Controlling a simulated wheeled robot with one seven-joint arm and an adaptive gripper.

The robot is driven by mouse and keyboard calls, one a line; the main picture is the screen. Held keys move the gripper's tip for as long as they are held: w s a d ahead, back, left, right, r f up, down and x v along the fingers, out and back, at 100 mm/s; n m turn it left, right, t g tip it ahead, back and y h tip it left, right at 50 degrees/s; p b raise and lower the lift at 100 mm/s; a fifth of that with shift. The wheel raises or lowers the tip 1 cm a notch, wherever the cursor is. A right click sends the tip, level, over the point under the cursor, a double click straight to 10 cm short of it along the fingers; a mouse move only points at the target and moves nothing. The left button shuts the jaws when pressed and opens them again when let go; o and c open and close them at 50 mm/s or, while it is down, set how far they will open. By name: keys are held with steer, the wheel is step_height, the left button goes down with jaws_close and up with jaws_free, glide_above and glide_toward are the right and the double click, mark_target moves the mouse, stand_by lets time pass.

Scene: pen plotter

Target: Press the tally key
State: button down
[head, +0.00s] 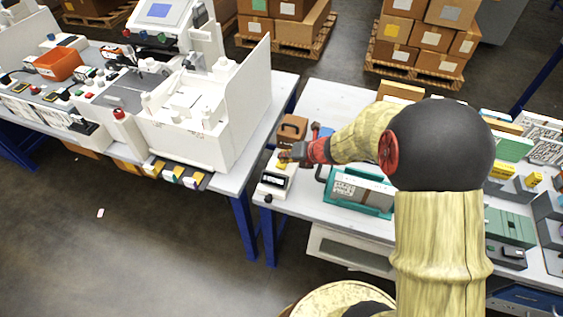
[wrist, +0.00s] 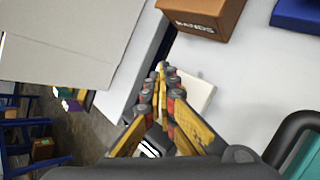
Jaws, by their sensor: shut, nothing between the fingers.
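A small white device with a dark display window (head: 273,180), which looks like the tally counter, sits at the left front corner of the right-hand table. A black knob shows at its front. My gripper (head: 284,156) is over the back part of this device, its fingers closed and empty. In the wrist view the yellow-and-grey fingers (wrist: 163,76) come together over the device's white body (wrist: 200,92). Part of the display shows between the fingers (wrist: 150,148). The tally key cannot be made out; the fingers cover part of the device. I cannot tell whether the tips touch it.
A brown box marked BANDS (wrist: 200,18) stands just behind the device. A teal-framed machine (head: 372,207) stands to its right, with a dark curved handle near my gripper. A gap separates this table from the left table with its white machine (head: 190,140).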

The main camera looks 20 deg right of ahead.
steer(key=shift+r+p, duration=0.95)
steer(key=shift+r, duration=0.05)
step_height(320, 180, up, 5)
steer(key=p, duration=0.4)
steer(key=shift+p, duration=0.35)
stand_by(0.4)
